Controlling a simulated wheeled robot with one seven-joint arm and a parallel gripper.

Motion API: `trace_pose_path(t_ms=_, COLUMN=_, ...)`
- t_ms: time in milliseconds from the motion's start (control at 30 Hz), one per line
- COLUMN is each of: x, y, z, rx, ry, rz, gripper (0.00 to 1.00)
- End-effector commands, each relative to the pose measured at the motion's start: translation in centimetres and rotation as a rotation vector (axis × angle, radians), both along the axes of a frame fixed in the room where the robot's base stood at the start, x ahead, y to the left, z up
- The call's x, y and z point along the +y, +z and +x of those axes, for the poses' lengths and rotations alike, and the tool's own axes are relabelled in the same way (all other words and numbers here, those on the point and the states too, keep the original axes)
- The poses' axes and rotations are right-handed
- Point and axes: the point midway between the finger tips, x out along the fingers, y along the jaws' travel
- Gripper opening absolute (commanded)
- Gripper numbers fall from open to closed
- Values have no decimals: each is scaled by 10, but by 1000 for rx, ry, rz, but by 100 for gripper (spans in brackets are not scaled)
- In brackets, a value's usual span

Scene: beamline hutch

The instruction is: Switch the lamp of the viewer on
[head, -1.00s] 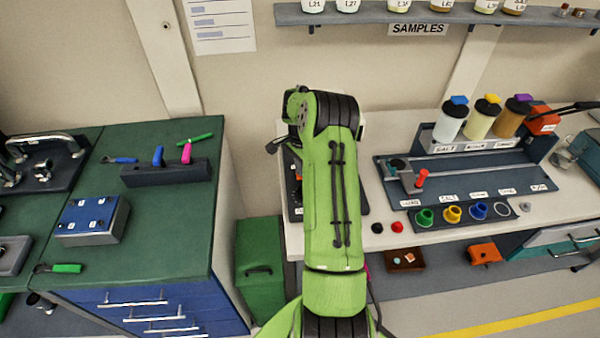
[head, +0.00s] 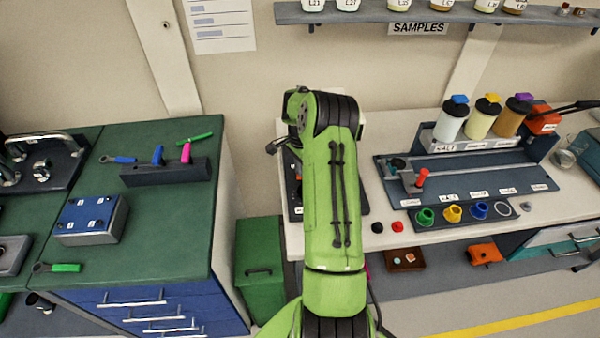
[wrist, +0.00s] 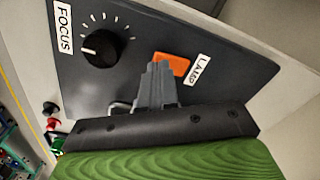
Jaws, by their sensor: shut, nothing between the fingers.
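The viewer's dark panel (wrist: 75,65) fills much of the wrist view and lies mostly hidden behind my green arm in the head view (head: 297,212). An orange lamp switch (wrist: 172,63) sits on the panel beside a white LAMP label (wrist: 200,70). A black focus knob (wrist: 101,48) is to its left. My gripper (wrist: 160,68) is shut and empty. Its fingertips overlap the lower left edge of the orange switch in the wrist view; I cannot tell if they touch it. Whether the lamp is lit does not show.
A green bench (head: 160,225) with tools is at the left. A green bin (head: 260,265) stands between them.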

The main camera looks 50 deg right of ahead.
Motion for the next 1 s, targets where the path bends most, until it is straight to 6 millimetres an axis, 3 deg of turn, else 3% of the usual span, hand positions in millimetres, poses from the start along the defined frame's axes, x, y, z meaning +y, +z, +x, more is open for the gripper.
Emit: trace_pose_path(t_ms=1000, x=0, y=-15, z=0, rx=1, ry=0, rz=0, gripper=0)
